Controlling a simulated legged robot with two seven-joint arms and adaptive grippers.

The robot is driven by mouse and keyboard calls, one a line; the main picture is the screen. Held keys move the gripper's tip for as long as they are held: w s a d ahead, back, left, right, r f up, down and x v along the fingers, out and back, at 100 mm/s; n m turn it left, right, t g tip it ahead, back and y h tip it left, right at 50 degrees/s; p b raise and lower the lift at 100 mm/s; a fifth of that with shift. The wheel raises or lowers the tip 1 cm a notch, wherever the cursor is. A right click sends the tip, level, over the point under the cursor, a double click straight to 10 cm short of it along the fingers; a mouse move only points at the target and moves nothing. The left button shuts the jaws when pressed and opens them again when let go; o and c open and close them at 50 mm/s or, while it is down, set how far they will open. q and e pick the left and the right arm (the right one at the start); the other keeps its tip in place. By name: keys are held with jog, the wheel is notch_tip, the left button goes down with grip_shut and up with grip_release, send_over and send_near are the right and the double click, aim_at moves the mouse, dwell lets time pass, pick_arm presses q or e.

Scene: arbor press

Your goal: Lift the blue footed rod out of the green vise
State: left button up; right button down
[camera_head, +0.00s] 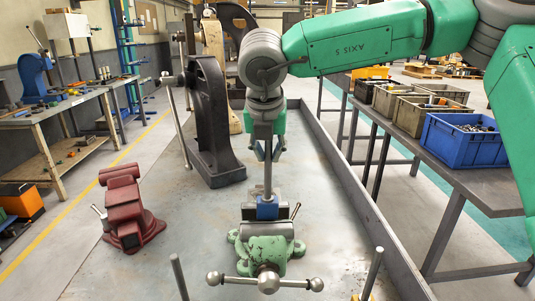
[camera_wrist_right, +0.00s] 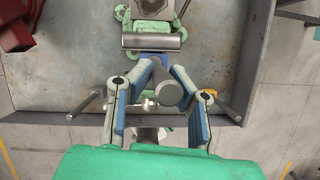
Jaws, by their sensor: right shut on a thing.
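The green vise (camera_head: 265,250) stands on the grey bench top, its bar handle toward me; it also shows at the top of the wrist view (camera_wrist_right: 152,10). The footed rod (camera_head: 267,180) stands upright above it: a grey shaft with a blue foot (camera_head: 267,208) low down at the vise jaws. How deep the foot sits between the jaws is hidden. My right gripper (camera_head: 267,150) points down and is shut on the upper shaft. In the wrist view, the right gripper's fingers (camera_wrist_right: 160,68) converge on the rod, whose round grey end (camera_wrist_right: 168,94) faces the camera. My left gripper is not in view.
A red vise (camera_head: 128,210) stands left of the green one. A black arbor press frame (camera_head: 212,125) stands behind. Upright rods rise at the near edge, left (camera_head: 179,275) and right (camera_head: 372,272). A raised bench rim (camera_head: 350,190) runs along the right, with a blue bin (camera_head: 462,140) beyond.

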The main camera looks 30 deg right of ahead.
jog(key=r, duration=0.1)
jog(key=r+p, duration=0.2)
jog(key=shift+a+r, duration=0.2)
jog(key=shift+a, duration=0.05)
jog(key=shift+d, duration=0.1)
